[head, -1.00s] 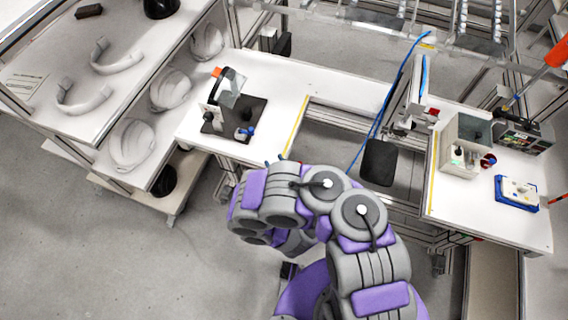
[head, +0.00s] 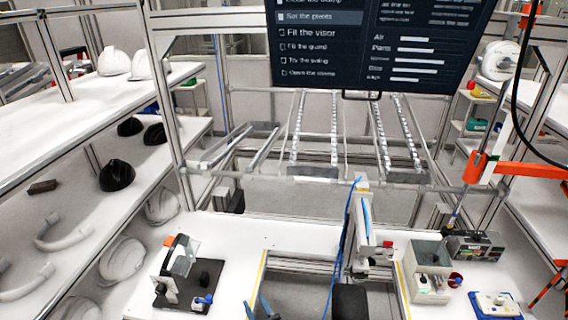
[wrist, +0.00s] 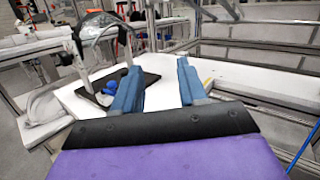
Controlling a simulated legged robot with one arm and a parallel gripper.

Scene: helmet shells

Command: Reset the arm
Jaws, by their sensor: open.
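My gripper (wrist: 158,82) is open in the wrist view, its two blue fingers apart with nothing between them. Its blue fingertips also show at the bottom edge of the head view (head: 259,308), in front of the gap in the white workbench (head: 225,245). The rest of my arm is out of the head view, apart from a purple and black part at the bottom of the wrist view. The black-based fixture (head: 190,290) stands on the left bench part, left of the fingertips. It also shows in the wrist view (wrist: 137,85), behind and beside the left finger.
Shelves at left hold white helmet shells (head: 122,260), black shells (head: 117,175) and curved pale pieces (head: 62,235). A grey box fixture (head: 430,268) and a blue tray (head: 495,305) are on the right bench part. A dark screen (head: 382,45) hangs above sloped rails.

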